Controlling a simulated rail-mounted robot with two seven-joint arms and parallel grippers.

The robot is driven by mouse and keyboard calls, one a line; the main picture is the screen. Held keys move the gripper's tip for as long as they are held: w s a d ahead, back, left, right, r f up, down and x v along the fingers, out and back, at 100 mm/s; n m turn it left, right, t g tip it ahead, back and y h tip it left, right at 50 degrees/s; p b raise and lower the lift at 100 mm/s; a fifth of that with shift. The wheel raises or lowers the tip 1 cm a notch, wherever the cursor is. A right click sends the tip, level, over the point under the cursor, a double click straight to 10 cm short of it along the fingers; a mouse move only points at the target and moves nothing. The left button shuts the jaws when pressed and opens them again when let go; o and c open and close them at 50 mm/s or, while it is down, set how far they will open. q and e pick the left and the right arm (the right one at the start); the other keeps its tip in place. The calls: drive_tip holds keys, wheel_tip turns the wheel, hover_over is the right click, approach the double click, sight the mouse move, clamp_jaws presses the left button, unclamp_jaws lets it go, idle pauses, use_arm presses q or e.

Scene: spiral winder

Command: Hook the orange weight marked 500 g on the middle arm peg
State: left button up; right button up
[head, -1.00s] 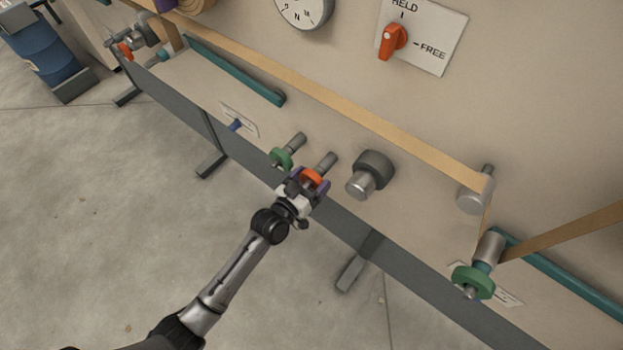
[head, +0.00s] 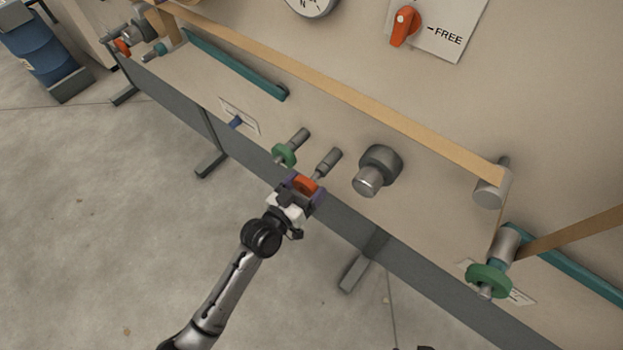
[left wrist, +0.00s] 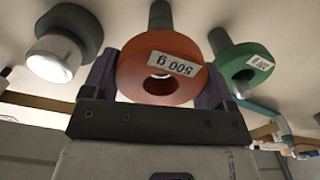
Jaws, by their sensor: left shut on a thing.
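My left gripper (head: 304,189) is shut on the orange weight (head: 305,184), its fingers on either side of the ring. In the left wrist view the orange weight (left wrist: 150,62) faces me with its 500 g label upside down; the left gripper (left wrist: 160,85) holds it. The weight is in front of a grey peg (head: 328,161) and looks clear of its tip, though the overlap is hard to judge. A short blue peg (head: 235,122) beside a label plate juts out below the teal arm (head: 235,64); I cannot tell whether it is the middle arm peg.
A green weight (head: 284,154) hangs on the neighbouring grey peg. A dark knob with a metal end (head: 377,170) is to the right. A tan web (head: 340,92) crosses above. Another green weight (head: 489,281) is at lower right. Open floor (head: 100,220) lies in front.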

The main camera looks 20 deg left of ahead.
use_arm(q)
drive_tip(key=r+p+v, duration=0.1)
drive_tip(key=p+v, duration=0.1)
drive_tip(key=v, duration=1)
drive_tip(key=shift+p, duration=0.35)
drive_tip(key=shift+s+a, duration=0.1)
drive_tip(key=shift+s, duration=0.05)
idle(0.5)
